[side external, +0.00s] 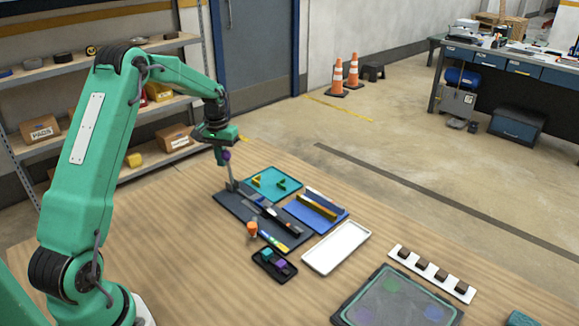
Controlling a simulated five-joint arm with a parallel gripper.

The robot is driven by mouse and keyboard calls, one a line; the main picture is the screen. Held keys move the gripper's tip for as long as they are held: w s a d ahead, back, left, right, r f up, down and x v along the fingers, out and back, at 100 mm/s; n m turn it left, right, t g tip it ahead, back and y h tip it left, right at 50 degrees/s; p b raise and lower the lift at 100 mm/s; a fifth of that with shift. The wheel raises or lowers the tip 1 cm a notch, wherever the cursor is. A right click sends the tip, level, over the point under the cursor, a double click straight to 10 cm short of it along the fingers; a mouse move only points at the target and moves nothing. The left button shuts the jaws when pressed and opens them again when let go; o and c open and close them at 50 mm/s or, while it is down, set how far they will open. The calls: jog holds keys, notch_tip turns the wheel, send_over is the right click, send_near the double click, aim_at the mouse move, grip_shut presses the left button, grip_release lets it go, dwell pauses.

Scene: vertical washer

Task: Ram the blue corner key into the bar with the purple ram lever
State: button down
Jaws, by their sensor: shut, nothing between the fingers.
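My gripper (220,153) is shut with nothing held. It is low at the far left end of the dark fixture board (225,198), right beside the purple knob (226,156) of the ram lever. The lever's grey shaft (231,178) stands nearly upright on the board; whether the fingers touch the knob I cannot tell. A dark bar (283,223) lies along the board. A small blue patch (258,200) shows near the bar's far end; it may be the blue corner key, but it is too small to tell how it sits.
A teal tray (290,177) holds yellow and green corner pieces. A blue tray (337,217) holds bars. An orange knob (252,230) stands at the board's near edge. A black tray (262,266) holds coloured blocks. An empty white tray (337,248) lies right of the board.

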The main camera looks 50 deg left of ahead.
jog(key=shift+d, duration=2.75)
jog(key=shift+w+a, duration=0.1)
jog(key=shift+a, duration=0.05)
jog(key=a, duration=0.9)
dwell(1.5)
jog(key=shift+r, duration=0.1)
notch_tip(320, 180, up, 7)
dwell(1.4)
